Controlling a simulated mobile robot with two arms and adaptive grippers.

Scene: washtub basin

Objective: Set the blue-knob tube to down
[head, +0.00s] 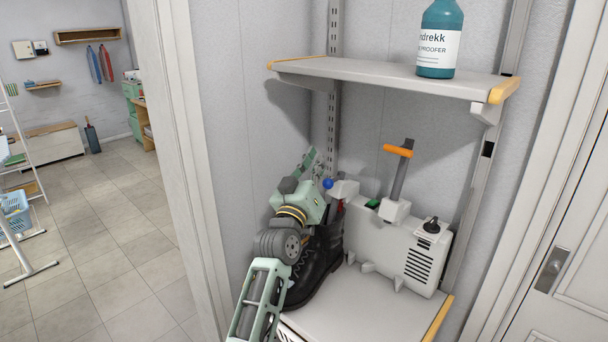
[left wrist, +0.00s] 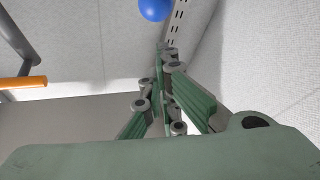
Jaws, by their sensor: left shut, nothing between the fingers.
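The blue knob (head: 328,183) shows just right of my left gripper in the head view, beside a short pale part (head: 345,190) at the left end of a white machine (head: 400,248). Most of its tube is hidden or foreshortened, so I cannot tell its angle. My left gripper (head: 309,160) is shut and empty, with its fingers up and left of the knob. In the left wrist view the gripper (left wrist: 166,50) has its fingers together, and the blue knob (left wrist: 155,9) is beyond their tips at the top edge, seemingly apart from them. My right gripper is not in view.
A second tube with an orange end (head: 397,151) stands upright on the machine. A black boot (head: 320,260) stands on the lower shelf (head: 370,310), below my left arm. An upper shelf (head: 400,82) with a teal bottle (head: 438,45) overhangs. A wall lies close behind.

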